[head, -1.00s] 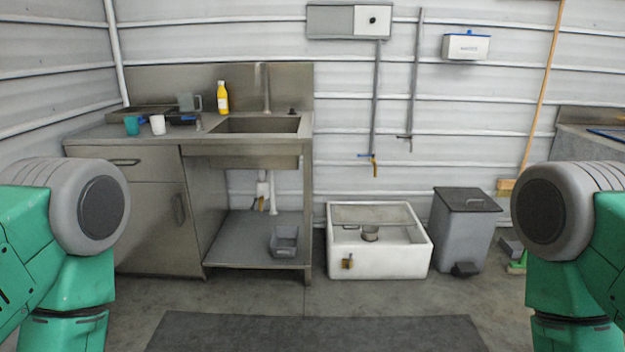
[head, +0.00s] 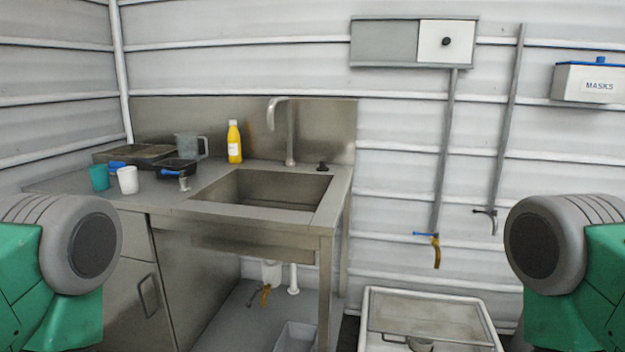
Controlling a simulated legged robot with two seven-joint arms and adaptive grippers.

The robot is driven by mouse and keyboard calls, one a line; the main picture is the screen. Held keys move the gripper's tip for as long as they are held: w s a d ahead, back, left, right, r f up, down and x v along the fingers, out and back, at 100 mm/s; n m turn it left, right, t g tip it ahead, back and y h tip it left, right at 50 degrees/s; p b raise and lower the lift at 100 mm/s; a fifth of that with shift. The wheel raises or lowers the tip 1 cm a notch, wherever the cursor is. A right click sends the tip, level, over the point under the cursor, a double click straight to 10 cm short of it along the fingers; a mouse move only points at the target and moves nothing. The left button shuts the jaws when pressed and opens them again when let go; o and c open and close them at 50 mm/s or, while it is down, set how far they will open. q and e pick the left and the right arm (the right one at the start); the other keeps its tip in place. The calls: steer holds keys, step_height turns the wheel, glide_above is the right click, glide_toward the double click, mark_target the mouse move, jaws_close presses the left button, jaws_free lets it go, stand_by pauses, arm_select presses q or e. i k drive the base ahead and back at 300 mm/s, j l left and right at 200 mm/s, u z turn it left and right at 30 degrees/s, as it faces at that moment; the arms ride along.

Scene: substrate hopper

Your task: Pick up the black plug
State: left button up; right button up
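A small black object that looks like the black plug (head: 322,166) stands on the steel counter (head: 342,185), at the back right corner of the sink basin (head: 262,188). It is small in the head view, so its exact shape is hard to tell. Nothing touches it from above. Only green and grey links of my two arms show, at the left and right edges. Neither gripper is in view.
A yellow bottle (head: 234,143), a tap (head: 290,130), a clear jug (head: 188,146), a black tray (head: 175,167), a white cup (head: 127,180) and a teal cup (head: 99,177) stand around the basin. A white floor sink (head: 375,335) is at lower right.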

mark_target(322, 167)
steer(key=i+l, duration=0.15)
steer(key=i+l+u, duration=0.1)
steer(key=l, duration=0.25)
steer(key=i+l, duration=1.05)
steer(key=i+j+u, duration=0.05)
